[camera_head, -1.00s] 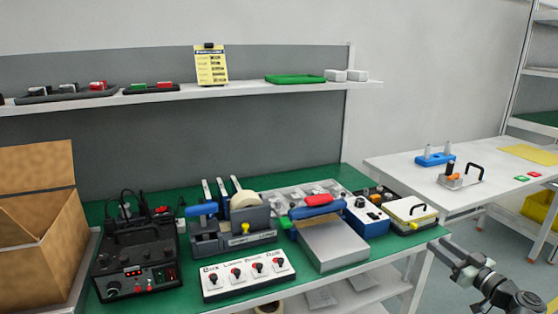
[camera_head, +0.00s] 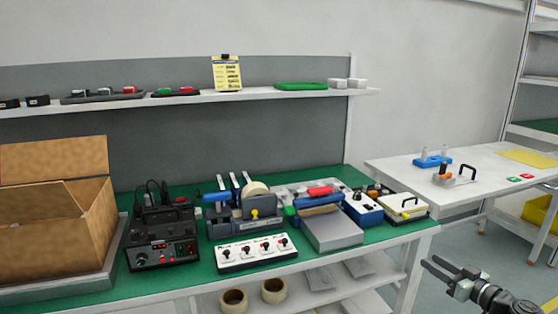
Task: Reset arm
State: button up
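My gripper (camera_head: 447,272) shows at the lower right of the head view, on the end of my dark arm. It points up and to the left, and a gap shows between its two fingers. Nothing shows between them. It is in front of the workbench's right end, over the floor, apart from the bench and the white side table.
The green-topped workbench (camera_head: 190,281) holds a cardboard box (camera_head: 60,250), a black device (camera_head: 160,240), a white switch panel (camera_head: 255,252) and a sealer-like machine (camera_head: 332,231). Tape rolls (camera_head: 273,290) lie on the shelf below. A white side table (camera_head: 405,172) stands at right.

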jog(key=s+a+f+m+g+h, duration=0.1)
jog(key=a+f+g+h, duration=0.1)
jog(key=a+f+g, duration=0.65)
jog(key=s+a+f+m+g+h, duration=0.15)
jog(key=a+f, duration=0.45)
jog(key=a, duration=0.8)
jog(key=a+f+g+h, duration=0.1)
jog(key=a+f+g, duration=0.55)
jog(key=a, duration=0.45)
notch_tip(320, 180, up, 30)
jog(key=p, duration=3)
jog(key=shift+f+t+h, duration=0.2)
jog(key=shift+t+h, duration=0.15)
jog(key=shift+h, duration=0.1)
jog(key=shift+m, duration=0.25)
jog(key=shift+d, duration=0.15)
